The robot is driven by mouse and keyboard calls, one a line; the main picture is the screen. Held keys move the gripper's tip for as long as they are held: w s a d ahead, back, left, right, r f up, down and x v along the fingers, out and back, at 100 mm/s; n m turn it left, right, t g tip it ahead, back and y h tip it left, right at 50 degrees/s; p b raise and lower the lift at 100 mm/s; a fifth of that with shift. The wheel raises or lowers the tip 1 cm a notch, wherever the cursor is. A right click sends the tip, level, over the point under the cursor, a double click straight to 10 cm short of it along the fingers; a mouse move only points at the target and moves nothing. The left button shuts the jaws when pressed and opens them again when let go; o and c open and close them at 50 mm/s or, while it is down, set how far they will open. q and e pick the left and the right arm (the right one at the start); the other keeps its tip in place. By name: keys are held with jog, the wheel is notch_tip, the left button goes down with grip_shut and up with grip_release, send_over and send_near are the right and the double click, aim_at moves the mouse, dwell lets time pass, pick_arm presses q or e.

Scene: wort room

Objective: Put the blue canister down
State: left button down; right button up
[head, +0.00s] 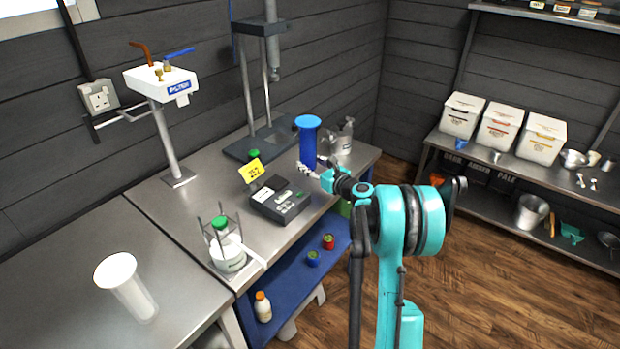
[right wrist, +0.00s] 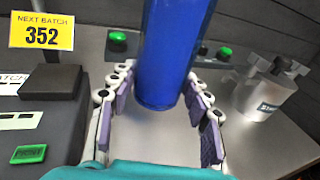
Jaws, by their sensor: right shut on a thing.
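The blue canister (head: 307,148) stands upright over the back part of the steel bench, left of a metal jug. It also shows in the right wrist view (right wrist: 172,50), between the purple finger pads. My right gripper (head: 316,170) reaches in from the right and is shut on the canister near its lower end. I cannot tell whether the canister's base touches the bench (head: 188,205) or hangs just above it. My left gripper is not in view.
A dark device (head: 280,200) with a yellow batch sign (head: 251,170) sits left of the canister. A metal jug (right wrist: 265,92) stands to its right. A press stand (head: 262,140) is behind.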

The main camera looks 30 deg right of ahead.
aim_at(310, 183)
notch_tip(310, 183, down, 4)
jog(key=shift+w+a+f+b, duration=0.1)
jog(key=shift+f+b, duration=0.05)
jog(key=shift+b, duration=0.95)
jog(key=shift+f+b, duration=0.45)
jog(key=shift+b, duration=0.05)
jog(key=o, duration=1.1)
jog(key=shift+a, duration=0.15)
jog(key=shift+c, duration=0.2)
